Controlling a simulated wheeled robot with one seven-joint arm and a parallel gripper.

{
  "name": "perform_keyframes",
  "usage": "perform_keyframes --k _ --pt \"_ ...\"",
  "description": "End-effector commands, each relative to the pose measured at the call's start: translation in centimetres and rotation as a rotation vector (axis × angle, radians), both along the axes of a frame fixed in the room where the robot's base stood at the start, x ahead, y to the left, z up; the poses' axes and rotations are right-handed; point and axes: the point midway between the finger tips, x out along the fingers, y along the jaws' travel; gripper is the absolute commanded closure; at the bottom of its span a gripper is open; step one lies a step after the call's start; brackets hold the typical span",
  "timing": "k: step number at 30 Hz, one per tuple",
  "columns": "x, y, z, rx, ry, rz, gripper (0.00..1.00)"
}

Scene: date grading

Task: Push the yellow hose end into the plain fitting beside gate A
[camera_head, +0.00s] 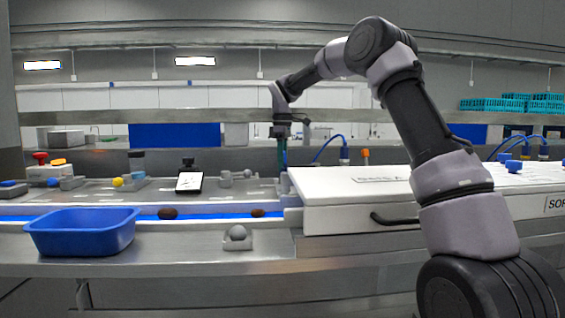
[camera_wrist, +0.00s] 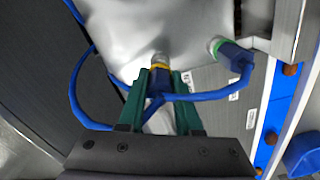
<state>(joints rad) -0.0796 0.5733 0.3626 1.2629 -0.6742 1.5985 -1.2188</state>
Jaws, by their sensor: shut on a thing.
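My gripper (camera_wrist: 160,76) is shut on the yellow-banded end of a blue hose (camera_wrist: 158,69), which sits between its green fingers in the wrist view. The yellow band lies right against a plain metal fitting (camera_wrist: 160,57) on a grey housing. I cannot tell how deep the end sits in it. Beside it to the right, a green-ringed fitting (camera_wrist: 214,45) carries a blue plug with its own hose. In the head view my gripper (camera_head: 282,150) points down behind the left end of the white cover, with the yellow end hidden. I cannot make out a gate A label.
The hose loops left of the fingers in the wrist view. In the head view, a white cover (camera_head: 350,186) with a dark handle stands right of my gripper. A blue bin (camera_head: 82,240), a blue belt with dark dates (camera_head: 168,213) and a small tablet (camera_head: 189,182) are left.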

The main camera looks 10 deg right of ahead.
Motion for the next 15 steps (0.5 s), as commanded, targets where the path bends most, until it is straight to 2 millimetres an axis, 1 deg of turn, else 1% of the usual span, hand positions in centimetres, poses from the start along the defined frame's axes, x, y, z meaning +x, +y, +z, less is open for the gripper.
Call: perform_keyframes --k 15 --pt "-0.03 -0.01 -0.76 -0.001 0.001 0.000 1.00"
